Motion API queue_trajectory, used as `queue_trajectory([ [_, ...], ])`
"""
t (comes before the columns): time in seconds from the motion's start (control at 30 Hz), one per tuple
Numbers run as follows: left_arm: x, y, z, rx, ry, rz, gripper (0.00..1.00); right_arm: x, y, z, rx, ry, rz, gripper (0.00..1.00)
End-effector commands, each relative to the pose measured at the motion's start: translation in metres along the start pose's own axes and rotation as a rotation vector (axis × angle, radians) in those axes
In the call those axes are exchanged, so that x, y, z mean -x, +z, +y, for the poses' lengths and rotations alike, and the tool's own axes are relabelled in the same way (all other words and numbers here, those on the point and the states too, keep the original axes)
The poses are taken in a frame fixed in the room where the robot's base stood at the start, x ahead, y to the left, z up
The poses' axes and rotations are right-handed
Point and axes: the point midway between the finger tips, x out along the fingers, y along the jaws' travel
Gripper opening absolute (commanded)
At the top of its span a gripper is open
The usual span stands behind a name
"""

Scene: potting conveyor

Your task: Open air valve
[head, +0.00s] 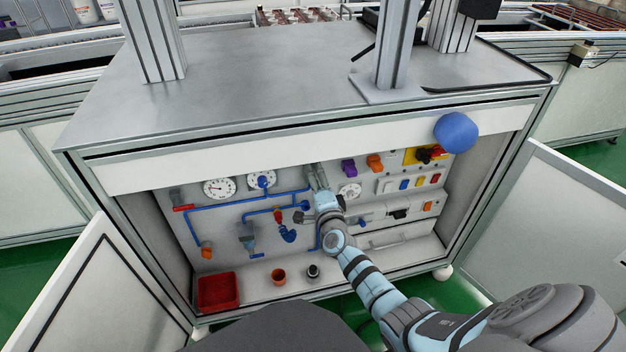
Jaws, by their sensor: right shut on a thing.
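My right gripper (315,175) reaches into the open cabinet from the lower right. It is shut on a small part at the pipework panel (225,240); the fingers and wrist hide that part, so I cannot tell its shape or whether it is the air valve. Blue pipes (222,207) run left of the gripper. A red-handled fitting (182,208) sits at the left end of the panel. Another red handle (278,216) sits left of my wrist, above a blue fitting (288,234). My left gripper is not in view.
Two round gauges (219,188) (262,180) are above the pipes. Open doors (95,285) (575,205) flank the cabinet. A blue ball-like object (456,132) is at the upper right edge.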

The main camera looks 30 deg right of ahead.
Motion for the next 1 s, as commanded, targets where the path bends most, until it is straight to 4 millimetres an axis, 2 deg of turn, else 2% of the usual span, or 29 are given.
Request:
queue_trajectory([
  [0.33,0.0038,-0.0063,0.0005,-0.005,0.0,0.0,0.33,0.0003,-0.0024,0.0018,-0.123,0.001,-0.001,0.23],
  [0.8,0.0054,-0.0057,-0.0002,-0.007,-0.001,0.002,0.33,0.0002,-0.0028,0.0017,-0.139,0.001,-0.001,0.23],
  [0.83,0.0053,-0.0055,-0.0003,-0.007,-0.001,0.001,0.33,0.0002,-0.0028,0.0016,-0.138,0.001,-0.001,0.54],
  [0.93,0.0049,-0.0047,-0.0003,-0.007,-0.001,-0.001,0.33,0.0002,-0.0029,0.0016,-0.138,0.001,0.0,0.7],
  [1.0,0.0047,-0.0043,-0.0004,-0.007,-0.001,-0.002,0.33,0.0002,-0.0029,0.0015,-0.137,0.001,0.0,0.72],
])
